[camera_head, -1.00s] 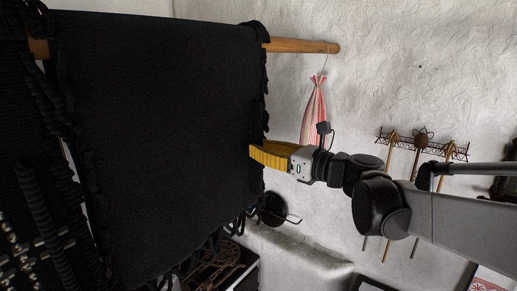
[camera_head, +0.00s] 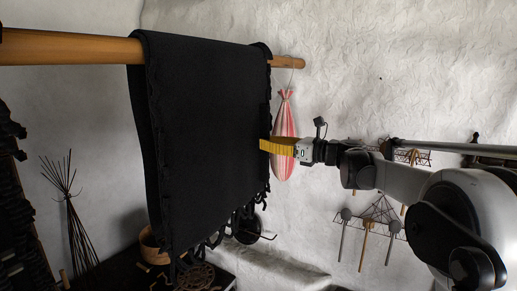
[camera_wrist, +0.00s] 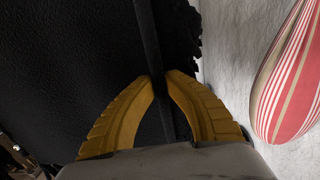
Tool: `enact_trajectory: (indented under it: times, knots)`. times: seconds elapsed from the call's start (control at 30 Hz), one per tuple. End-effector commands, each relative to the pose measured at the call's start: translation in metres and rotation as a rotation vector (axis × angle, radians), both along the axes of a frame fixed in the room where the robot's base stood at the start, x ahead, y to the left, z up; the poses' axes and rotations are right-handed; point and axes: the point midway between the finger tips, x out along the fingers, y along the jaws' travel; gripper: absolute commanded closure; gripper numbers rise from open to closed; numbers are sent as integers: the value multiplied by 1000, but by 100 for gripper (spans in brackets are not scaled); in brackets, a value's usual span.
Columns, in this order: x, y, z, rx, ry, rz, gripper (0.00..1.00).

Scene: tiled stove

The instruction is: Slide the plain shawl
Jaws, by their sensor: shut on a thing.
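The plain black shawl (camera_head: 210,120) hangs folded over a wooden pole (camera_head: 70,48), with fringe along its edges. My gripper (camera_head: 264,145) is at the shawl's right edge, about halfway down. In the wrist view the two yellow fingers of my gripper (camera_wrist: 160,80) are closed on a fold or edge of the shawl (camera_wrist: 70,60), which runs between the fingertips. The pole's bare left part and its right tip both show beside the shawl.
A red-and-white striped cloth bag (camera_head: 284,140) hangs behind my gripper near the pole's end. It also shows in the wrist view (camera_wrist: 290,85). A wall rack (camera_head: 370,222) with utensils is at the right. A bundle of twigs (camera_head: 68,200) and a wooden bowl (camera_head: 152,245) are below left.

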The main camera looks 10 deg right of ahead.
Motion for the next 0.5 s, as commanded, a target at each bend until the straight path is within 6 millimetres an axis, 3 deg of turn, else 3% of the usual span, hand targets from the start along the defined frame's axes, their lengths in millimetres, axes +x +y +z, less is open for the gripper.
enact_trajectory:
  times: [0.47,0.5]
  knots:
    - [6,-4,2,3,-1,1,100]
    - [6,-4,2,3,-1,1,75]
